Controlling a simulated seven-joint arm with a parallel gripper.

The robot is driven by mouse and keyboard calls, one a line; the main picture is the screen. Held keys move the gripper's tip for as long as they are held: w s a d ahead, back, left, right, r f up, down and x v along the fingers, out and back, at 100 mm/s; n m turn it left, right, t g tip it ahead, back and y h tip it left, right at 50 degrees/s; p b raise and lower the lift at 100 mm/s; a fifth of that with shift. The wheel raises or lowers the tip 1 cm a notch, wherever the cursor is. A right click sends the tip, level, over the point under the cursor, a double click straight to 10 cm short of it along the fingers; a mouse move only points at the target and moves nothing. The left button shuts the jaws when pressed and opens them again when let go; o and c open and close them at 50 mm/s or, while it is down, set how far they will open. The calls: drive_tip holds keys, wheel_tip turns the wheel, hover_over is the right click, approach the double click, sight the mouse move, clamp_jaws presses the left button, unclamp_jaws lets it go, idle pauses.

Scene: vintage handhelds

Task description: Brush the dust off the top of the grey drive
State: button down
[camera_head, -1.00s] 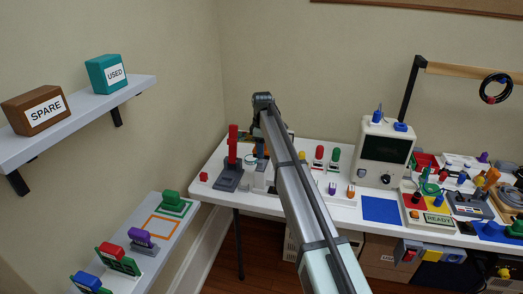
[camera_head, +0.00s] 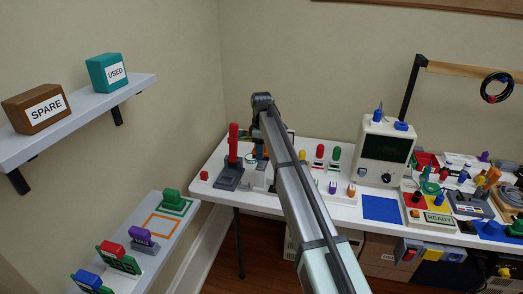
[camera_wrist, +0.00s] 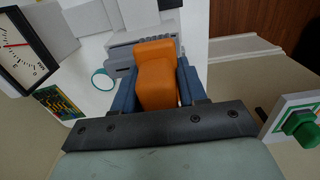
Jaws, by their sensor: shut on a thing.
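In the wrist view my gripper (camera_wrist: 158,85) has its two blue fingers shut on an orange block-shaped handle (camera_wrist: 157,70). The handle hides whatever is at its far end; I cannot see bristles. A grey slotted unit (camera_wrist: 121,58), which looks like the grey drive, lies just beyond the handle. I cannot tell whether the held thing touches it, and no dust can be made out.
A grey base with a red lever (camera_head: 233,140) and a small red block (camera_head: 204,175) stand left of my gripper. A dial gauge (camera_wrist: 20,45), a teal ring (camera_wrist: 103,79) and a green circuit board (camera_wrist: 60,103) are nearby. A blue mat (camera_head: 381,208) lies clear to the right.

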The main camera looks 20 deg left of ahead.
drive_tip(key=shift+w+f, duration=0.1)
drive_tip(key=shift+w, duration=0.8)
drive_tip(key=shift+s, duration=0.1)
drive_tip(key=shift+s, duration=0.95)
drive_tip(key=shift+w, duration=0.1)
drive_tip(key=shift+w, duration=0.95)
drive_tip(key=shift+s+f, duration=0.1)
idle(0.6)
